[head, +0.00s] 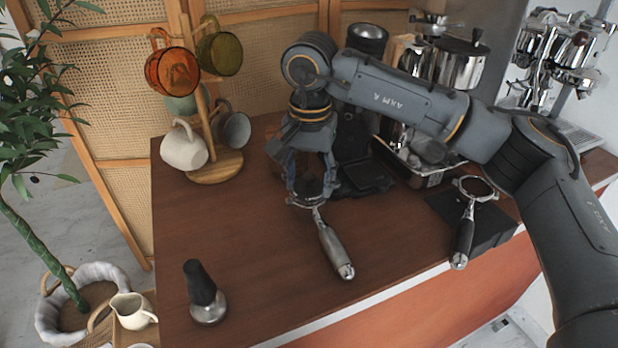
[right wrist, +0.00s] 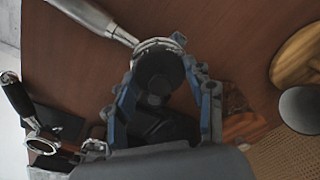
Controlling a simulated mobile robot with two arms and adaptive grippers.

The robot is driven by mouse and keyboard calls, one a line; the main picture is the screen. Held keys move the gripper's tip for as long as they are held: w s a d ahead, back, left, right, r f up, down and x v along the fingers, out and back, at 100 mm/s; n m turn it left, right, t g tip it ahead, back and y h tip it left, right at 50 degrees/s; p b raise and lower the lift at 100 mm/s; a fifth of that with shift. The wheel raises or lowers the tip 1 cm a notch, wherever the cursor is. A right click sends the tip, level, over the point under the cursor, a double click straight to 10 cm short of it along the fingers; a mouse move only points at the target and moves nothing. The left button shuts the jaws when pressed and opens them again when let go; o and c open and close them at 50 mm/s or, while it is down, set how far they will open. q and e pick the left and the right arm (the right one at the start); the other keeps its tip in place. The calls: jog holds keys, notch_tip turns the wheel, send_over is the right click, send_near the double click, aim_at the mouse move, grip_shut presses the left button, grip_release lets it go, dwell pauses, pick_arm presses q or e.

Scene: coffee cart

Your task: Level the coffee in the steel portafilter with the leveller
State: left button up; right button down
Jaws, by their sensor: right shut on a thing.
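The steel portafilter (head: 335,252) lies on the brown counter, its handle pointing toward the front edge; it also shows in the right wrist view (right wrist: 95,17). My right gripper (head: 310,185) is over its basket end, fingers pointing down. In the right wrist view my right gripper (right wrist: 163,95) is shut on a dark round thing, which looks like the leveller (right wrist: 155,72). The leveller sits at or just over the basket rim; I cannot tell whether it touches. The coffee inside is hidden. My left gripper is not in view.
A second portafilter (head: 463,238) rests on a black block (head: 495,228) at right. A tamper (head: 205,292) stands at the front left. A mug tree (head: 215,168) stands at the back left. A black grinder (head: 358,150) is close behind my gripper. The front-middle counter is clear.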

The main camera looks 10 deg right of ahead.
jog(key=shift+d, duration=0.1)
dwell(0.5)
jog(key=shift+w+r+p, duration=0.15)
jog(key=shift+r+p, duration=0.15)
jog(key=shift+p, duration=0.05)
jog(key=shift+r, duration=0.5)
jog(key=shift+r+p, duration=0.7)
jog(key=shift+r+p, duration=1.75)
jog(key=shift+r, duration=0.8)
jog(key=shift+f, duration=0.1)
